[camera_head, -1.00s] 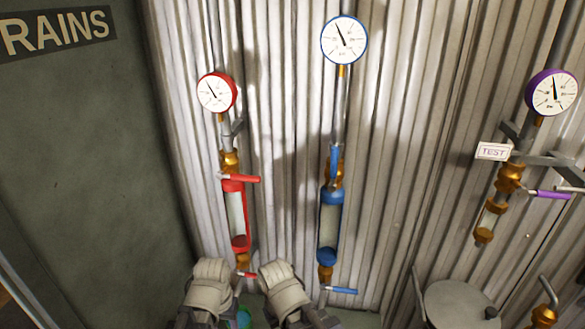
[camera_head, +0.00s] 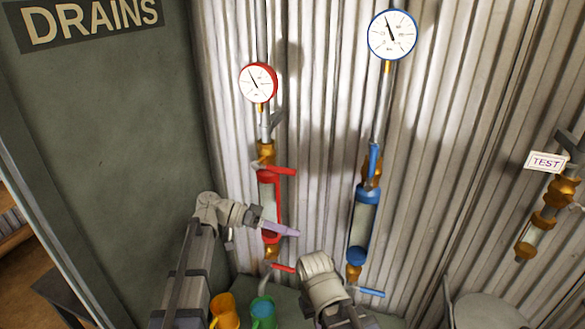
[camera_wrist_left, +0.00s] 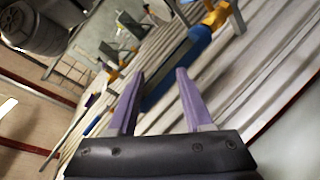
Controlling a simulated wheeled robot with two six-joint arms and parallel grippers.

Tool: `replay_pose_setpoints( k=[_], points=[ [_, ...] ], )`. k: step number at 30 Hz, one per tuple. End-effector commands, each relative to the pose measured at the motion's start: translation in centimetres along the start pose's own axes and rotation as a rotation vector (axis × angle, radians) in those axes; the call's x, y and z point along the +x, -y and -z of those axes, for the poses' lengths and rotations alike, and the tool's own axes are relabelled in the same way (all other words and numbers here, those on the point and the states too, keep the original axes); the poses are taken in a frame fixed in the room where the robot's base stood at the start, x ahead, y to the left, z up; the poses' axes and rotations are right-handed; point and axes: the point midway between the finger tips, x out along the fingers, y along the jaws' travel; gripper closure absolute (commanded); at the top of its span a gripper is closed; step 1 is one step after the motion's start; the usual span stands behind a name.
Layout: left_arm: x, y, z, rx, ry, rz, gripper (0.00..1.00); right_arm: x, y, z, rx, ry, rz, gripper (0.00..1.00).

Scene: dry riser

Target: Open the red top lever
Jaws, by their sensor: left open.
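The red top lever (camera_head: 281,170) sticks out to the right, roughly level, at the top of the red-framed sight tube (camera_head: 275,205). My left gripper (camera_head: 296,233) is in front of the lower part of that tube, below the lever and apart from it, its purple fingers pointing right. In the left wrist view my left gripper (camera_wrist_left: 160,72) is open, with nothing clearly held. A blue pipe part (camera_wrist_left: 178,70) shows beyond its fingers. I cannot make out the red top lever in that view. My right arm shows at the bottom, but its gripper is not visible.
A red bottom lever (camera_head: 283,268) sits below the tube. To the right are a blue sight tube (camera_head: 363,225), an upright blue top lever (camera_head: 374,160) and a blue bottom lever (camera_head: 371,292). An orange mug (camera_head: 224,312) and a green mug (camera_head: 262,312) stand below.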

Motion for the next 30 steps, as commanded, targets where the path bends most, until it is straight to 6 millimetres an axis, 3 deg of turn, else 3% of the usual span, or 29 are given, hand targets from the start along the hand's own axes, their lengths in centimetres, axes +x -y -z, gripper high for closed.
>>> replay_pose_setpoints(
  k=[1, 6, 10, 15, 23, 30],
  points=[
    [-1.2, -0.3, 2.8, 0.087, -0.068, -0.085, 0.49, 0.0, 0.0, 0.0, 0.0, 0.0, 0.0, 1.0],
    [-5.6, -3.5, 8.3, 0.374, -0.301, -0.312, 0.49, 0.0, 0.0, 0.0, 0.0, 0.0, 0.0, 1.0],
    [-8.3, -4.9, 10.4, 0.517, -0.426, -0.4, 0.49, 0.0, 0.0, 0.0, 0.0, 0.0, 0.0, 1.0],
    [-10.2, -5.8, 11.4, 0.606, -0.51, -0.448, 0.49, 0.0, 0.0, 0.0, 0.0, 0.0, 0.0, 1.0],
    [-10.0, -6.4, 11.7, 0.621, -0.523, -0.456, 0.49, -0.3, 0.0, 0.0, 0.0, 0.0, 0.0, 1.0],
    [-7.3, -8.5, 12.9, 0.618, -0.521, -0.457, 0.49, -1.8, -0.2, -0.1, 0.0, 0.0, 0.0, 1.0]
  ],
)
